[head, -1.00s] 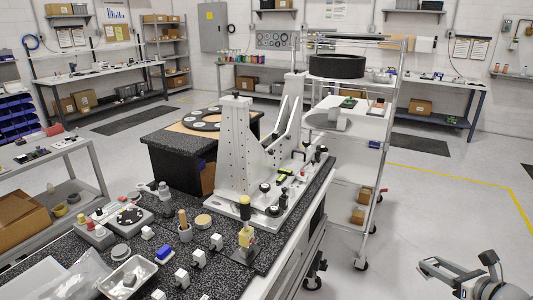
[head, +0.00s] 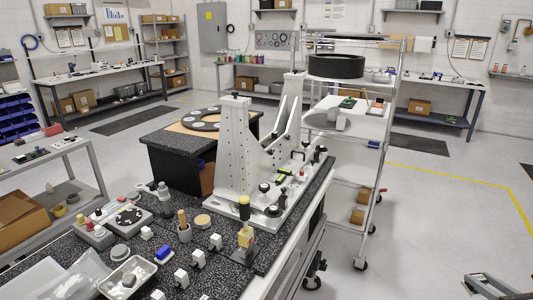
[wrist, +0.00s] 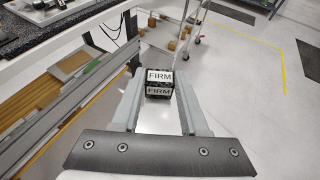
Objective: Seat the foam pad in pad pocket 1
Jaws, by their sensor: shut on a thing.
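My gripper (wrist: 159,85) is shut on a small dark block with white "FIRM" labels (wrist: 159,77), which I take to be the foam pad. The block sits between the fingertips, above open floor beside the bench. In the head view only part of my gripper (head: 488,287) shows at the bottom right edge, and the pad cannot be made out there. The white mirror fixture (head: 234,150) stands on the black speckled bench, far left of my gripper. I cannot tell which spot on it is pad pocket 1.
A dark ring with light discs (head: 200,119) lies on a farther table. The floor at right (head: 440,215) is clear.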

